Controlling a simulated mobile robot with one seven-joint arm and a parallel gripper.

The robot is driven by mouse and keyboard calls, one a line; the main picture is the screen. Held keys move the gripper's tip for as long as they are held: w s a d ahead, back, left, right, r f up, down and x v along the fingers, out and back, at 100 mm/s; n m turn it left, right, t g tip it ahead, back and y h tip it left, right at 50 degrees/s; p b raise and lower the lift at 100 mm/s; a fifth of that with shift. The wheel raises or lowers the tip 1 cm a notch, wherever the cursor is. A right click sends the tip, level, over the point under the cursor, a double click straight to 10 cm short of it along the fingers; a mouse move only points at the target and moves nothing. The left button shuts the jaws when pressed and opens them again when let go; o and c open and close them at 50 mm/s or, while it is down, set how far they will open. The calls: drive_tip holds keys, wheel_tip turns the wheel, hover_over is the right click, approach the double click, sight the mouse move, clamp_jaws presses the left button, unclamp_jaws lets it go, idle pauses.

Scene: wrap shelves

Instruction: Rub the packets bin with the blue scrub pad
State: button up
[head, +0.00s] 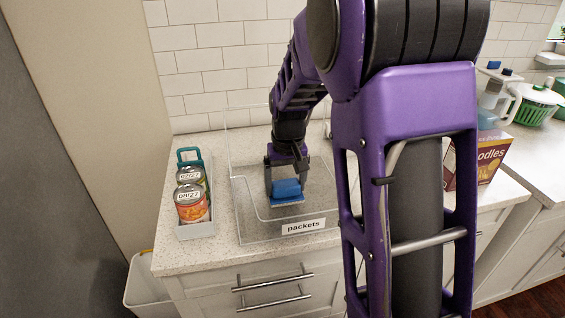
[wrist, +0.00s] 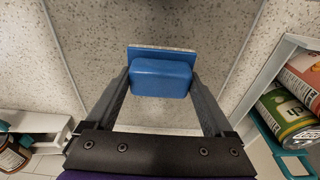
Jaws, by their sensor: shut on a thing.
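The packets bin (head: 258,236) is a clear open container on the counter, with a white label reading "packets" on its front. Its clear walls also show in the wrist view (wrist: 239,72). My gripper (head: 286,186) points down inside the bin's outline. It is shut on the blue scrub pad (head: 287,191), which sits between the two fingers in the wrist view (wrist: 161,78). A pale, thin layer shows along the pad's far edge. I cannot tell whether the pad touches the bin's floor.
A grey rack (head: 196,231) with cans (head: 192,205) and a teal handle stands just left of the bin. A noodles box (head: 488,160) and a green-and-white container (head: 537,101) are on the right. The tiled wall (head: 205,60) is behind.

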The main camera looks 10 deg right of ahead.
wheel_tip(320, 180, up, 3)
drive_tip(key=shift+r+p, duration=0.2)
drive_tip(key=shift+p, duration=0.95)
drive_tip(key=shift+r, duration=1.1)
drive_tip(key=shift+s, duration=0.1)
